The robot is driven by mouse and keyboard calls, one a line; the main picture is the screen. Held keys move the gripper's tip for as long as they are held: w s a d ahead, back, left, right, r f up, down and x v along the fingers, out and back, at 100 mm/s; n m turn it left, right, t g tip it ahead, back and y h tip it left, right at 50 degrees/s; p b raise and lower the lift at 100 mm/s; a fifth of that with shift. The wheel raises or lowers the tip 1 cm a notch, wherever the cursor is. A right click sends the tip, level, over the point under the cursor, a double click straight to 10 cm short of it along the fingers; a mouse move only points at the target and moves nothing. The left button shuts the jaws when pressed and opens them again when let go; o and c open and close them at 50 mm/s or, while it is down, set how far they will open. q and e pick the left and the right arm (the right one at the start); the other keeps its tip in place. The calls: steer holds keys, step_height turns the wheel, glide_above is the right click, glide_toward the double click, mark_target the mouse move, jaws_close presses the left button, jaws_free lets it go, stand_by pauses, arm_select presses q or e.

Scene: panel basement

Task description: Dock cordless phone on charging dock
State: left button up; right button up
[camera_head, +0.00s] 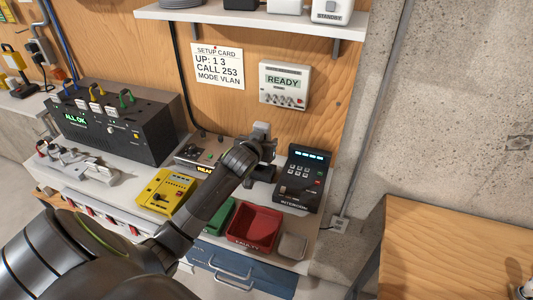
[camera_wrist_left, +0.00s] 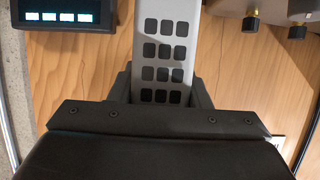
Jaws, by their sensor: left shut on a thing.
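The cordless phone is a light grey handset with rows of dark square keys. It fills the upper middle of the left wrist view (camera_wrist_left: 165,45), and its grey top (camera_head: 261,129) shows in the head view. My left gripper (camera_wrist_left: 160,88) is shut on its lower part; in the head view the gripper (camera_head: 264,148) is at the counter's back, left of the intercom. The phone's lower end is hidden. My right gripper is not in view.
The black intercom (camera_head: 302,178) stands close on the right. A red tray (camera_head: 254,228), a green tray (camera_head: 220,216) and a yellow device (camera_head: 167,191) stand in front and left. A READY panel (camera_head: 284,86) hangs on the wall behind. A wooden table (camera_head: 440,240) is at right.

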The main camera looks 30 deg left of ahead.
arm_select(q)
steer(key=f, duration=0.4)
steer(key=shift+w+d+p, duration=0.1)
steer(key=shift+d+p, duration=0.1)
steer(key=shift+p, duration=0.15)
steer(key=shift+f, duration=0.2)
steer(key=shift+f, duration=0.15)
steer(key=o, duration=1.1)
